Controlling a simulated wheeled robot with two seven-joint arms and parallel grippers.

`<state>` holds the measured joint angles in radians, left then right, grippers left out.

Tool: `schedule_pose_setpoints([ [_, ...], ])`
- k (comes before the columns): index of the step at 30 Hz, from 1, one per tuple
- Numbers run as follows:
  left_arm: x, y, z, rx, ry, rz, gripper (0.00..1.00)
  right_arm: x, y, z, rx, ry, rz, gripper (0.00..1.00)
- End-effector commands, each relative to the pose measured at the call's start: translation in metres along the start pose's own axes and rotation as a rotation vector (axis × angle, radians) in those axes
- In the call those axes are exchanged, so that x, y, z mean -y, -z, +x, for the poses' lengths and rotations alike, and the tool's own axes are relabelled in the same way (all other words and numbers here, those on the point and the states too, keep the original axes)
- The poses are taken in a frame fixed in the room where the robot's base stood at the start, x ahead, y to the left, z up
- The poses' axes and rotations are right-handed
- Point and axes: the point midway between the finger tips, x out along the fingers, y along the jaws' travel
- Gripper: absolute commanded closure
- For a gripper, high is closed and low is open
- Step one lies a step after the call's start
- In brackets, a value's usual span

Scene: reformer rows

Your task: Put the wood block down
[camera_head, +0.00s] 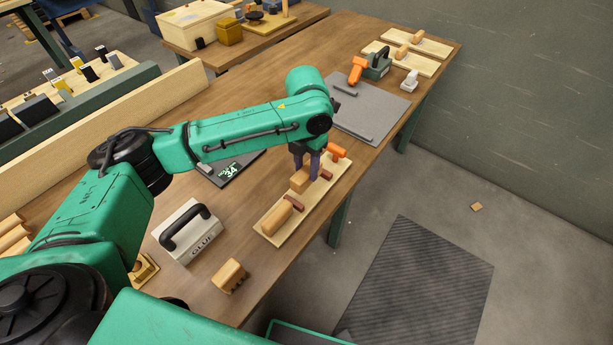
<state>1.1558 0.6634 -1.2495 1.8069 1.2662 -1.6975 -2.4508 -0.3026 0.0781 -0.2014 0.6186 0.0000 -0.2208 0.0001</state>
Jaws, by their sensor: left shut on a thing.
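My left gripper (307,172) points down over a pale wooden board (268,229) near the table's right edge. Its dark purple fingers are shut on a small tan wood block (299,182). The block is low over the middle of the board, between a rounded wooden piece (277,217) and an orange piece (337,151). I cannot tell whether the block touches the board. The fingers hide part of the block. My right gripper is out of view.
Small reddish-brown pieces (294,203) lie on the board close to the block. A white box with a black handle (187,232) and another wooden block (229,275) stand nearer on the table (258,262). A grey mat (385,120) lies beyond the board.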

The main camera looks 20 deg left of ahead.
Motion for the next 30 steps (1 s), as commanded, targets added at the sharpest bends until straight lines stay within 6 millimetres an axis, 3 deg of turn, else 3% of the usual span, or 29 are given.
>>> schedule_pose_setpoints([
  [7, 0.000, 0.000, 0.043, 0.000, 0.000, 0.000, 1.00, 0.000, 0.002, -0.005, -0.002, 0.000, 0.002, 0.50],
  [16, 0.001, 0.000, 0.047, 0.001, 0.000, 0.000, 1.00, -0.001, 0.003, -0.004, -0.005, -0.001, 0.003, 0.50],
  [17, 0.001, 0.000, 0.047, 0.000, 0.000, 0.000, 0.55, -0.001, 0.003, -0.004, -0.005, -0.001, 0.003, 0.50],
  [19, 0.000, 0.000, 0.047, 0.000, 0.000, 0.000, 0.29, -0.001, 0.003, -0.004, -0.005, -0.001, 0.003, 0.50],
  [30, 0.000, -0.001, 0.042, 0.003, 0.000, 0.000, 0.29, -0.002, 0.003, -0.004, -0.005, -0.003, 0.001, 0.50],
])
